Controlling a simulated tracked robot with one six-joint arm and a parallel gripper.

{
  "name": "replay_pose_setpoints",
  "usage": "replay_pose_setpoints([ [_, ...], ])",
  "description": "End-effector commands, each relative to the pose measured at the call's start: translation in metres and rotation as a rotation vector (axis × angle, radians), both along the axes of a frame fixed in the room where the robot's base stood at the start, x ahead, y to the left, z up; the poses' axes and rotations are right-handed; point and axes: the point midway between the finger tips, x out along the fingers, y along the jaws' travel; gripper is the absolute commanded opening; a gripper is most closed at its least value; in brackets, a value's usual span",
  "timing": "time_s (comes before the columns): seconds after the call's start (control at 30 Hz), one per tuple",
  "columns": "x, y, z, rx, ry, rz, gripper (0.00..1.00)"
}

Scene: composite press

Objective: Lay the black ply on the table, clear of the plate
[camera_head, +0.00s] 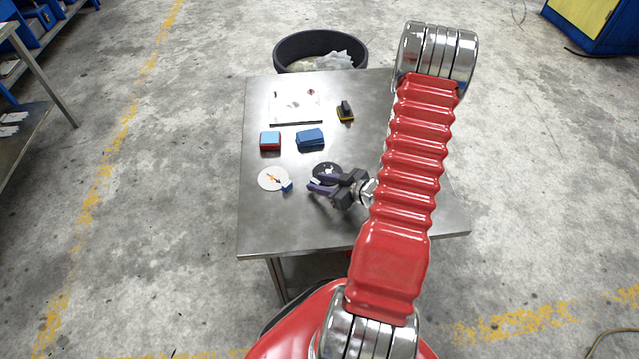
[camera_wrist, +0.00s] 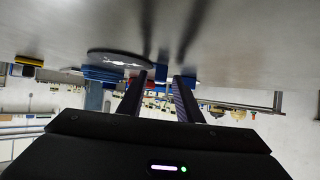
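My gripper (camera_head: 314,186) is low over the table at the near side of the disc. Its two fingers (camera_wrist: 162,78) stand apart with nothing between them, and the disc's edge is close to the left fingertip. The fingers partly cover the disc in the head view. A pale square plate (camera_head: 296,108) lies at the back left of the table.
A white round disc (camera_head: 268,177) lies left of the black ply, with a small blue piece (camera_head: 287,187) at its edge. A black bin (camera_head: 290,49) stands behind the table. The front left is bare.

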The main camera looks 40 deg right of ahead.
Motion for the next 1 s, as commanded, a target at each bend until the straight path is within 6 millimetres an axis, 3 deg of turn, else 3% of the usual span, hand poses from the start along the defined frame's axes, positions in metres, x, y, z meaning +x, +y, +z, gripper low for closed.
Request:
replay_pose_setpoints([
  [0.8,-0.087,-0.017,0.049,-0.001,0.0,-0.004,0.32],
  [1.0,-0.101,-0.019,0.057,-0.001,0.0,0.0,0.32],
])
